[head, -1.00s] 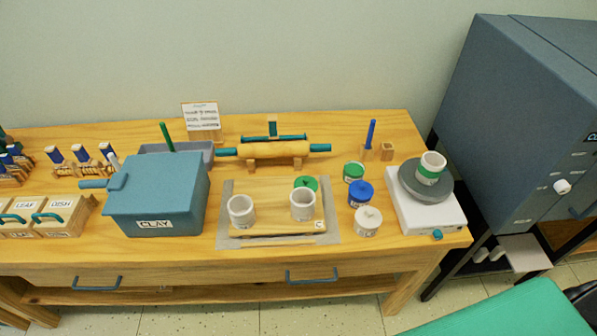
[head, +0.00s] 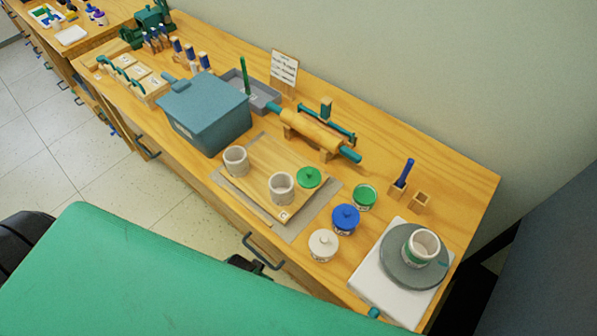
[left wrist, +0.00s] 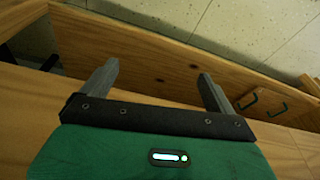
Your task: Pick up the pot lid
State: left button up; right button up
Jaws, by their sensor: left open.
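A round green lid (head: 308,177) with a small knob lies on the wooden board (head: 262,158), just behind a white cup-like pot (head: 281,187). A second white pot (head: 236,160) stands at the board's left. My left gripper (left wrist: 157,85) is open and empty in the left wrist view, low by the wooden table front. In the head view only a dark bit near the front drawer handle may be part of it. A large green part of mine fills the lower left. My right gripper is not in view.
A rolling pin (head: 312,131) lies behind. A blue-grey box (head: 207,112) stands left, a turntable (head: 413,257) with a cup right.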

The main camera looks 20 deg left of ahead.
pick_arm(q)
notch_tip(320, 180, up, 24)
jog(key=w+d+t+h+p, duration=0.1)
jog(key=w+d+p, duration=0.1)
jog(key=w+d, duration=0.1)
jog(key=w+d+r+n+g+h, duration=0.1)
jog(key=w+d+r, duration=0.1)
jog(key=w+d, duration=0.3)
jog(key=w+d+r+n+g+h, duration=0.1)
jog(key=w+d+r+n, duration=0.15)
jog(key=w, duration=0.55)
jog(key=w+a+r+n+g+y, duration=0.1)
jog(key=w+a+r+n+y, duration=0.15)
jog(key=w, duration=0.35)
jog(key=w+a+r+n+g+y, duration=0.1)
jog(key=w+a+r+n, duration=0.15)
jog(key=w+r, duration=0.2)
jog(key=p, duration=0.2)
send_over(309, 171)
notch_tip(309, 171, down, 9)
jog(key=shift+s+a+r, duration=0.1)
jog(key=shift+f, duration=0.55)
notch_tip(309, 171, down, 4)
jog(key=shift+f+p, duration=0.25)
jog(key=shift+p, duration=0.5)
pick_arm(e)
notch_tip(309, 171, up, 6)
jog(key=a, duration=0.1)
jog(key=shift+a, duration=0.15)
